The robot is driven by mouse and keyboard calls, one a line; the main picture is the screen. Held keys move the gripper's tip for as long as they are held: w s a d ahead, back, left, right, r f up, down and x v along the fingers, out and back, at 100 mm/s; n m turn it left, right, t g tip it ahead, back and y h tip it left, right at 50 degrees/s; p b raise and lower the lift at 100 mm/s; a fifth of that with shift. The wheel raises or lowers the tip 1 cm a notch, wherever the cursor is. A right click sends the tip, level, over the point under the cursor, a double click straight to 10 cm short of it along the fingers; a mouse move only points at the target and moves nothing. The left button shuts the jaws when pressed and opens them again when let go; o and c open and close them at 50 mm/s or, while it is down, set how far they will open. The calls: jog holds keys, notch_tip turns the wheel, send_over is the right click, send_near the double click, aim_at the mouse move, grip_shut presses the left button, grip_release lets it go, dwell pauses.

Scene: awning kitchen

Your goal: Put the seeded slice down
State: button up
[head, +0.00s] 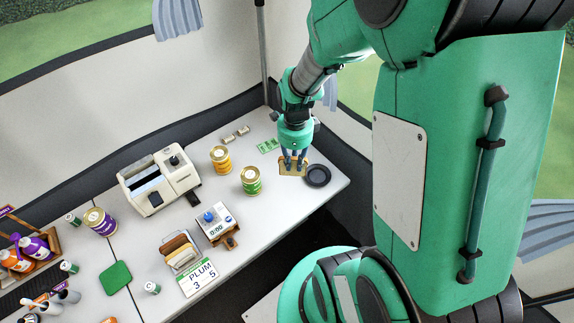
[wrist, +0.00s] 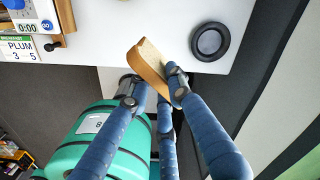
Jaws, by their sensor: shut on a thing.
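A slice of bread (head: 291,170) with a pale face and brown crust is held in my gripper (head: 294,161), near the right end of the white counter. In the wrist view, the slice (wrist: 151,66) stands on edge between the blue fingers of my gripper (wrist: 155,88). Seeds on it are too small to make out. A round black dish (head: 317,175) is just to the right of the slice and looks empty. It also shows in the wrist view (wrist: 210,41), apart from the slice. I cannot tell whether the slice touches the counter.
A green-label can (head: 251,180) and an orange-label can (head: 221,159) stand left of my gripper. A white toaster (head: 158,182), a timer (head: 215,225), a rack of bread slices (head: 180,252) and a PLUM 3 5 sign (head: 199,279) are farther left. The counter's edge is close by.

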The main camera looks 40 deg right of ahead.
jog(key=shift+s+d, duration=0.75)
notch_tip(320, 180, down, 11)
jog(key=shift+r, duration=0.2)
jog(key=shift+w, duration=0.2)
jog(key=w+d+b, duration=0.1)
jog(key=w+d, duration=0.2)
jog(key=w, duration=0.4)
jog(key=w+d+f+b, duration=0.1)
jog(key=w+d, duration=0.2)
jog(key=w, duration=0.4)
jog(key=shift+w+d+f, duration=0.15)
jog(key=shift+d+f, duration=0.1)
jog(key=shift+d, duration=0.05)
jog(key=shift+f+b, duration=0.75)
jog(key=shift+f, duration=1)
jog(key=shift+f, duration=0.15)
